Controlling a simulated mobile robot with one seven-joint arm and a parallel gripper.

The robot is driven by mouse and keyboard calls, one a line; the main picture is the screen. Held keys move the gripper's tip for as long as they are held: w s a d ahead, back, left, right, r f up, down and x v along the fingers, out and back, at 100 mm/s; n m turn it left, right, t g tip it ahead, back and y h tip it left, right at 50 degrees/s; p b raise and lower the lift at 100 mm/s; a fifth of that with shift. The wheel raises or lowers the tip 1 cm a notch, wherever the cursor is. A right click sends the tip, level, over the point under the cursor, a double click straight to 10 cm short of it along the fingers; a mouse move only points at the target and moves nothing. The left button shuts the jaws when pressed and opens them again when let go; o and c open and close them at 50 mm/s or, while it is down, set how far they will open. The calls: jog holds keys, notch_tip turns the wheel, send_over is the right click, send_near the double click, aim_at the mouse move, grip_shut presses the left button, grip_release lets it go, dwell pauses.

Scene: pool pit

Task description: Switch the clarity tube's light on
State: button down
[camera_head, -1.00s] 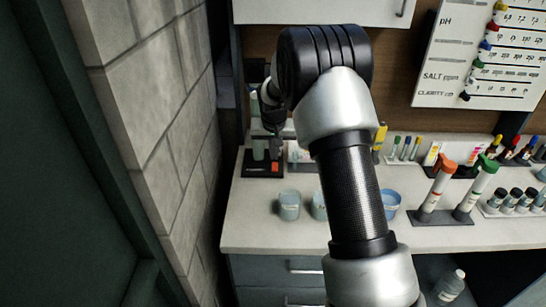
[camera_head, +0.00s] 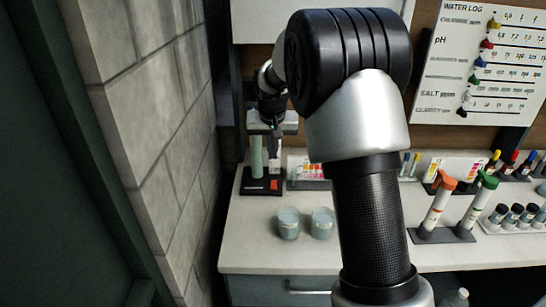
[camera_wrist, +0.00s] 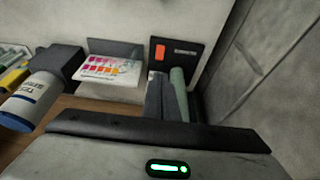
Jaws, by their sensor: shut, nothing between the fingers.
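The clarity tube is a pale green upright tube (camera_head: 256,156) on a black base (camera_head: 248,188) at the left end of the counter. An orange-red switch (camera_head: 274,185) sits on the base, to the right of the tube. In the wrist view the tube (camera_wrist: 179,92) stands right of my fingers, with the orange switch (camera_wrist: 159,52) and labelled black base (camera_wrist: 186,47) beyond them. My gripper (camera_head: 274,168) is shut and empty, pointing down beside the tube, with its fingertips close above the switch. I cannot tell whether they touch it. It also shows in the wrist view (camera_wrist: 156,95).
A colour chart card (camera_head: 308,168) stands right of the base. Two cups (camera_head: 289,224) stand in front on the counter. Tubes with orange and green caps (camera_head: 438,203) stand farther right. A block wall (camera_head: 160,150) is close on the left.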

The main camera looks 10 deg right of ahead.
jog(key=shift+w+d+r+b, duration=0.1)
jog(key=shift+w+d+b, duration=0.1)
jog(key=shift+w+b, duration=0.45)
send_near(274, 181)
jog(key=x, duration=0.5)
jog(key=shift+w, duration=0.25)
jog(key=shift+w+f, duration=0.1)
jog(key=shift+f, duration=0.45)
